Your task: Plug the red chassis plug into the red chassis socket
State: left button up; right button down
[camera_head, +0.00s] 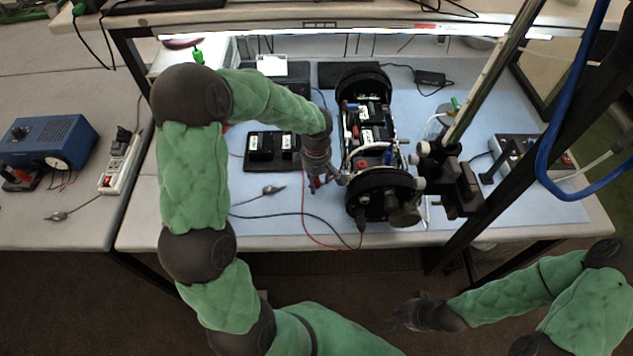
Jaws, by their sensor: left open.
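The black cylindrical chassis (385,182) lies on the blue mat, open on top, with electronics inside. Small red parts show on its left side, but I cannot tell which is the red socket. My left gripper (328,183) is open, pointing down just left of the chassis's near end. A small red piece (313,183) shows by its fingers; it may be the red plug, and I cannot tell whether it touches them. A red cable (308,232) runs over the mat below it. My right gripper (397,318) is low, in front of the table; its fingers are too dark to read.
A black tray (270,148) with dark blocks lies left of the chassis. A metal pole with a black clamp (455,185) stands close to its right. A black cable and a probe (270,190) lie on the mat. A blue power unit (48,143) is on the left table.

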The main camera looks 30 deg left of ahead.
aim_at(317, 178)
pick_arm(q)
grip_shut()
jog(key=shift+r, duration=0.1)
jog(key=shift+r, duration=0.45)
notch_tip(317, 178, up, 2)
jog(key=shift+r+p, duration=0.25)
jog(key=shift+p, duration=0.25)
jog(key=s+d+r+p, duration=0.2)
jog(key=s+d+r, duration=0.2)
jog(key=s+r, duration=0.5)
jog(key=s, duration=0.4)
jog(key=shift+s+r, duration=0.2)
